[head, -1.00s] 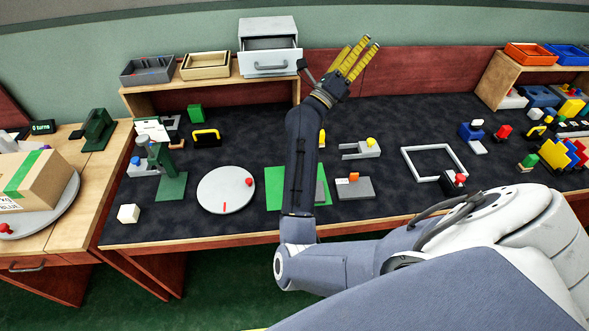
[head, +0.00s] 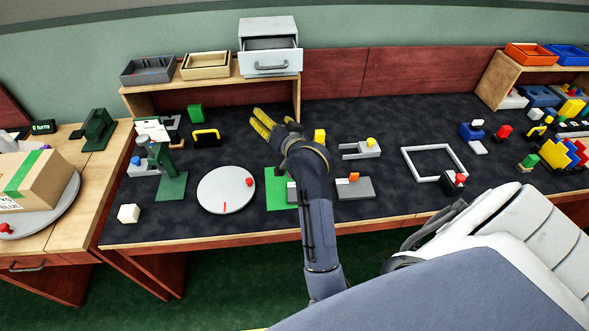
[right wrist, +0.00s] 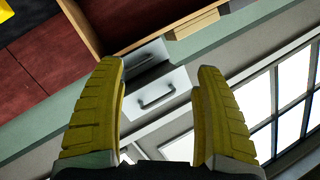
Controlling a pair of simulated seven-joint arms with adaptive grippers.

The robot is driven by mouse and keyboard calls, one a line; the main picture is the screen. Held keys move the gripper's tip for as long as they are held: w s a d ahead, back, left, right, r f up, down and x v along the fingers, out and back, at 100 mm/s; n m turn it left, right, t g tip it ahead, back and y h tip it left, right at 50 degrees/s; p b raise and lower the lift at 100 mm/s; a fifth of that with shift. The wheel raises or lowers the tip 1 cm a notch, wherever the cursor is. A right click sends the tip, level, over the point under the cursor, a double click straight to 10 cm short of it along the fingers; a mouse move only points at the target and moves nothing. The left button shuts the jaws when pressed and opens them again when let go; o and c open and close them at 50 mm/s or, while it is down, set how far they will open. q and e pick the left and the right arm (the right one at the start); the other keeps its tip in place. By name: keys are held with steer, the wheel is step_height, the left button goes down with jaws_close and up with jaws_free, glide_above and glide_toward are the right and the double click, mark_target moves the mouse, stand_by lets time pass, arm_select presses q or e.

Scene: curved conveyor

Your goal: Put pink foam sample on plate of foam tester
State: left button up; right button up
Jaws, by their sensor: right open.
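I cannot make out a clearly pink foam sample in either view. A pale, near-white block (head: 128,213) sits at the front left of the dark bench. A green upright stand with a flat green base (head: 172,188) is behind and right of it; I cannot tell whether this is the foam tester. My right gripper (head: 254,115) is open with yellow fingers, above the middle-left of the bench and pointing to the back left. In the right wrist view its fingers (right wrist: 158,66) are spread with nothing between them. My left gripper is not in view.
A round grey turntable (head: 218,192) with a red knob stands right of the green stand. A green mat (head: 276,186) is partly hidden by my arm. A grey drawer unit (head: 268,62) tops the back shelf. A square white frame (head: 406,164) lies farther right.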

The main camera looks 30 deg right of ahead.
steer(key=s+d+f+n+g+h, duration=0.25)
steer(key=s+f+g, duration=0.45)
steer(key=s+f, duration=0.5)
steer(key=x, duration=1.1)
steer(key=a+x, duration=0.1)
steer(key=x, duration=0.4)
steer(key=shift+w+f, duration=0.1)
steer(key=shift+f, duration=0.5)
steer(key=c, duration=0.9)
steer(key=shift+r, duration=0.1)
